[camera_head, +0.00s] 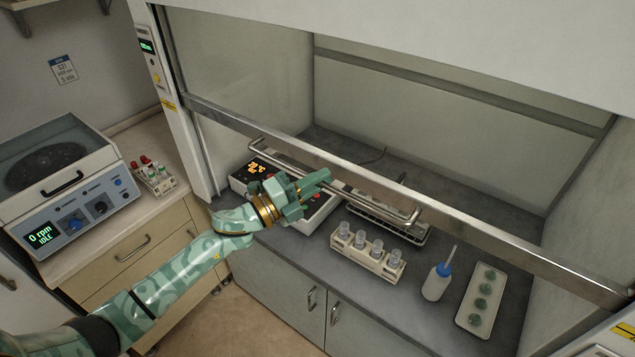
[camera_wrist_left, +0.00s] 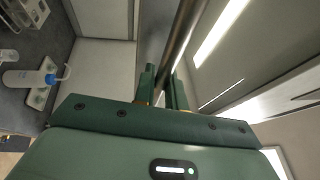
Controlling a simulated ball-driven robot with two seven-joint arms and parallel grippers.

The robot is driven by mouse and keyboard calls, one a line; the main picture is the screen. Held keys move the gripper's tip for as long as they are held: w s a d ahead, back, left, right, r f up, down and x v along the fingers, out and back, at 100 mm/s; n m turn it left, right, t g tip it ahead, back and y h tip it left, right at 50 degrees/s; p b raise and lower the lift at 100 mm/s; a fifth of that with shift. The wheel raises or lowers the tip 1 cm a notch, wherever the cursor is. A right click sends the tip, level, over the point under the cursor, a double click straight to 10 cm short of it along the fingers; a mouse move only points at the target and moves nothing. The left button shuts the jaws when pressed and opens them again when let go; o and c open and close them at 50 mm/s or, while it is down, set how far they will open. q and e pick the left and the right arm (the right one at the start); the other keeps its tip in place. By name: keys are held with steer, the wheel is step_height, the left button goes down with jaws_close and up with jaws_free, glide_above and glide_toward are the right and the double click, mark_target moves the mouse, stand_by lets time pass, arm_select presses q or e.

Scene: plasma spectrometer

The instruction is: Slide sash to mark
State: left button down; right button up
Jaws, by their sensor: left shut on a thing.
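The fume hood sash is a glass pane with a metal bottom rail (camera_head: 500,239), part raised, with an open gap beneath it. A long metal bar handle (camera_head: 383,205) runs along the front of the rail. My left gripper (camera_head: 318,182) is shut on this handle near its middle. In the left wrist view the handle (camera_wrist_left: 181,38) passes between the two fingers (camera_wrist_left: 162,88). A yellow label (camera_head: 168,104) is on the left post close to the rail's left end. My right gripper is not in view.
Inside the hood stand a rack of capped tubes (camera_head: 365,258), a blue-tipped wash bottle (camera_head: 437,282), a tray with green discs (camera_head: 482,300) and a box with orange items (camera_head: 255,168). A centrifuge (camera_head: 60,185) and a small tube rack (camera_head: 155,180) stand on the left bench.

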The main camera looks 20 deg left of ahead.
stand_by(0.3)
arm_select(q)
steer(key=c, duration=1.5)
jaws_free()
steer(key=shift+o, duration=0.2)
steer(key=shift+a, duration=0.1)
steer(key=b+v, duration=0.5)
steer(key=v, duration=1.1)
steer(key=shift+s+f, duration=0.1)
steer(key=shift+s, duration=0.05)
